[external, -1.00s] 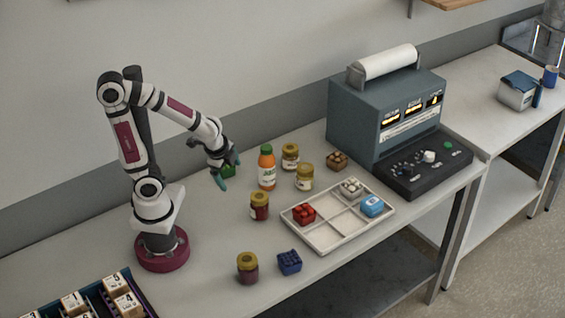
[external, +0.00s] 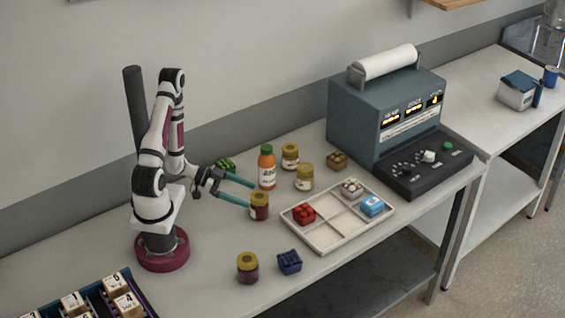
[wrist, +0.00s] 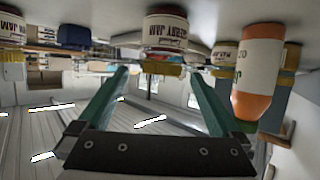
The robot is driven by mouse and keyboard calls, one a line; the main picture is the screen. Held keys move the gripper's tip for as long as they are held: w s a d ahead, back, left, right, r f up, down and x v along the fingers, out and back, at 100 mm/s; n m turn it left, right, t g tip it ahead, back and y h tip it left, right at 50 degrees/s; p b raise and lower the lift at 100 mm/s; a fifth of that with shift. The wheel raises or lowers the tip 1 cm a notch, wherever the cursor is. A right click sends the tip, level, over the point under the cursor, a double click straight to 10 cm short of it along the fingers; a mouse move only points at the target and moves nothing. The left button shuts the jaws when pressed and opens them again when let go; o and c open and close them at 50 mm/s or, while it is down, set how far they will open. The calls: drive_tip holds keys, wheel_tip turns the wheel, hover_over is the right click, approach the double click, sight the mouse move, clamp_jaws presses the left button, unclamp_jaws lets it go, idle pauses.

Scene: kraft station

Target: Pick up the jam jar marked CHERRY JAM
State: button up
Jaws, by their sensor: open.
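The jar marked CHERRY JAM (wrist: 165,34) appears upside down in the tilted wrist view, its label facing my gripper. In the external view it is the dark red jar with a yellow lid (external: 259,208), upright on the bench left of the tray. My gripper (external: 251,195) is open and low, its teal fingers pointing at this jar. In the wrist view the jar lies between the fingertips' directions, a little beyond my gripper (wrist: 159,73). I cannot tell whether a fingertip touches it.
An orange bottle (external: 267,168) stands just behind the fingers, with pale jars (external: 304,178) to its right. Another dark jar (external: 247,268) and a blue block (external: 289,262) stand in front. A divided tray (external: 323,242) lies right; a green block (external: 226,164) lies behind the gripper.

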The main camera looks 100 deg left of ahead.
sight(260, 206)
drive_tip(key=x, duration=0.8)
drive_tip(key=shift+w+a+f, duration=0.2)
drive_tip(key=shift+f, duration=0.15)
clamp_jaws()
